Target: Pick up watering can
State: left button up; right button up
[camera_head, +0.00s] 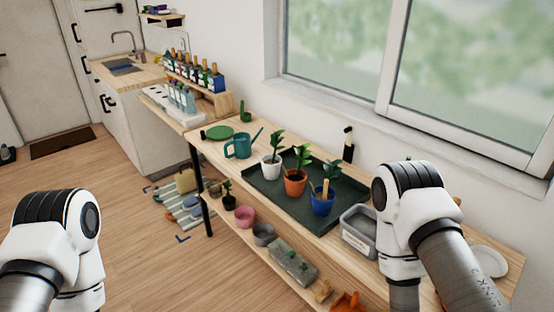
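A teal watering can (240,148) stands upright on the wooden bench (218,152), left of a dark tray (262,188). Its spout points to the right and its handle is on the left. My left arm shows at the lower left and my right arm at the lower right, in front of the bench. Neither gripper is in view. Nothing visible touches the watering can.
The tray holds a white pot (271,167), a terracotta pot (295,182) and a blue pot (322,203), all with plants. A grey bin (359,231) stands right of the tray. Open floor lies left.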

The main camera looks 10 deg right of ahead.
aim_at(241, 142)
jog(key=i+j+z, duration=0.1)
jog(key=i+j, duration=0.15)
jog(key=i+j+z, duration=0.1)
jog(key=j, duration=0.25)
jog(key=i+j+z, duration=0.1)
jog(key=i+j, duration=0.2)
jog(key=i+j+z, duration=0.1)
jog(key=i+j, duration=0.4)
jog(key=j, duration=0.2)
jog(key=i+j+z, duration=0.15)
jog(key=j, duration=0.2)
jog(key=i+j, duration=0.3)
jog(key=i+j+z, duration=0.15)
jog(key=j, duration=0.3)
jog(key=i+j, duration=0.25)
jog(key=j, duration=0.15)
jog(key=z, duration=0.05)
